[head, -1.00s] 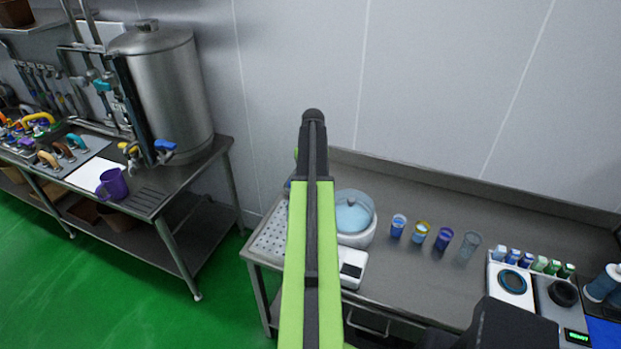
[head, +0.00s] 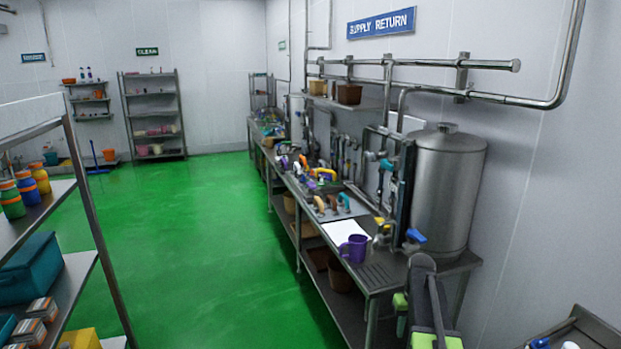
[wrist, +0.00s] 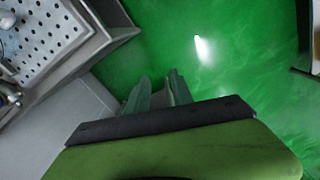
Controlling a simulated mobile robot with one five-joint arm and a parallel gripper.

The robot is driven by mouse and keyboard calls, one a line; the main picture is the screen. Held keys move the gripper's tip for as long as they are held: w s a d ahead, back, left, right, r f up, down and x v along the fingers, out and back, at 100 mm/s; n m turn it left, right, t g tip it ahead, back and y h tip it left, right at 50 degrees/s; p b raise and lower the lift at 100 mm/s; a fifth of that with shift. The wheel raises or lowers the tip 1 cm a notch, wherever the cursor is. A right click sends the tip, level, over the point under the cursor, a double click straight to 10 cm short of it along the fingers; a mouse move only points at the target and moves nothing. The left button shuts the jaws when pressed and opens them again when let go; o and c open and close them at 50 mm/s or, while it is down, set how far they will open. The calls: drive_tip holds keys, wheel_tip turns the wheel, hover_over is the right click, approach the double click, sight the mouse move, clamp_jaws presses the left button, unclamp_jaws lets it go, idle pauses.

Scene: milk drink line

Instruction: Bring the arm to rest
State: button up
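My arm shows at the lower right of the head view as a dark and lime-green link (head: 425,300), in front of the steel bench. My gripper is not visible in the head view. In the wrist view my gripper (wrist: 159,82) has two dark fingers with a gap between them and nothing held. The fingers hang over the green floor (wrist: 235,75), clear of the bench edge at the left.
A perforated tray (wrist: 45,35) lies on a steel bench at the wrist view's upper left. In the head view, a long bench holds a purple mug (head: 354,248) beside a steel tank (head: 447,200). A shelf rack (head: 50,255) stands at left. The green floor (head: 200,240) between is clear.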

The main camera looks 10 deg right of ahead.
drive_tip(key=a+f+n+b, duration=0.2)
drive_tip(key=a+f, duration=0.1)
drive_tip(key=a, duration=1.3)
drive_tip(key=s+a+f+b, duration=0.1)
drive_tip(key=s+a, duration=0.6)
drive_tip(key=a, duration=0.4)
drive_tip(key=shift+s+a+f+b, duration=0.35)
drive_tip(key=shift+s, duration=0.05)
